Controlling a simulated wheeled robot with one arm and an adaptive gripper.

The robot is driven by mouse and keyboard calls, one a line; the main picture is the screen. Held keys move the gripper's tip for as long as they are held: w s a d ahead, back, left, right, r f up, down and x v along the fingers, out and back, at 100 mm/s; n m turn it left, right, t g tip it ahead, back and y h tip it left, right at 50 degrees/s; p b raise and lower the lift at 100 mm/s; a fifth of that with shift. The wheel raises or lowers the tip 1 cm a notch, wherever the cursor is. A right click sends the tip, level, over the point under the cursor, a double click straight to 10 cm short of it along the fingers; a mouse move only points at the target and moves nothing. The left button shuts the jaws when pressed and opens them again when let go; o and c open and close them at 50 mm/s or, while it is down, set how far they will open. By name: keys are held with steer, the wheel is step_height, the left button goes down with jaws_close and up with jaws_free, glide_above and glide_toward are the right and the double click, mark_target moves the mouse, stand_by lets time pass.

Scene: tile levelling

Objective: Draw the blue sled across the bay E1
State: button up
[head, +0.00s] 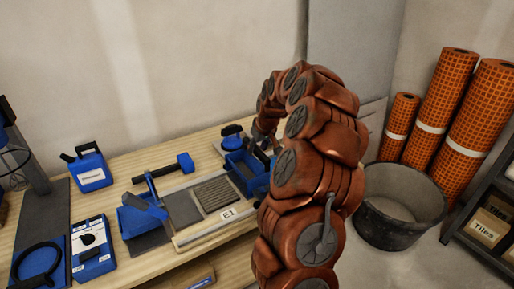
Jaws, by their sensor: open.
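The bay E1, marked by a white "E1" label (228,212), lies on the wooden bench between two pale rails. It has a grey ridged patch (217,193) and a smoother dark patch (183,208) to its left. A blue box-shaped sled (241,177) sits at the right end of the bay, beside the ridged patch. My gripper (264,146) is open and points down at the sled's right rear part. My arm hides the sled's right side, and I cannot tell whether the fingers touch it.
A blue tool (142,215) stands at the bay's left end. A blue-handled bar (165,172) lies behind the bay. A blue jug (88,168) and a blue-and-white box (92,248) stand left. A black tub (402,205) and orange rolls (435,105) stand on the floor right.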

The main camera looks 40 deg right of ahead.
steer(key=v, duration=1.2)
steer(key=shift+w, duration=0.1)
stand_by(0.4)
steer(key=s+a+n+g+y, duration=0.1)
steer(key=s+a, duration=0.3)
steer(key=a, duration=0.8)
steer(key=s+a+n+g+y, duration=0.15)
steer(key=s+a, duration=0.35)
steer(key=a, duration=0.8)
steer(key=s+a+f+g+h, duration=0.1)
steer(key=s+a+f+g, duration=0.15)
steer(key=s, duration=0.55)
steer(key=s+a+f+g, duration=0.15)
steer(key=s+a, duration=0.25)
steer(key=s, duration=0.4)
steer(key=s+a+f+g+h, duration=0.1)
steer(key=s+a+f, duration=0.25)
steer(key=s, duration=0.55)
step_height(320, 180, up, 16)
steer(key=w+t+p, duration=0.1)
steer(key=p, duration=1.2)
steer(key=shift+w+f+p, duration=0.15)
steer(key=shift+w+p, duration=0.15)
steer(key=shift+p, duration=0.1)
steer(key=shift+a+m, duration=0.1)
steer(key=shift+m, duration=0.15)
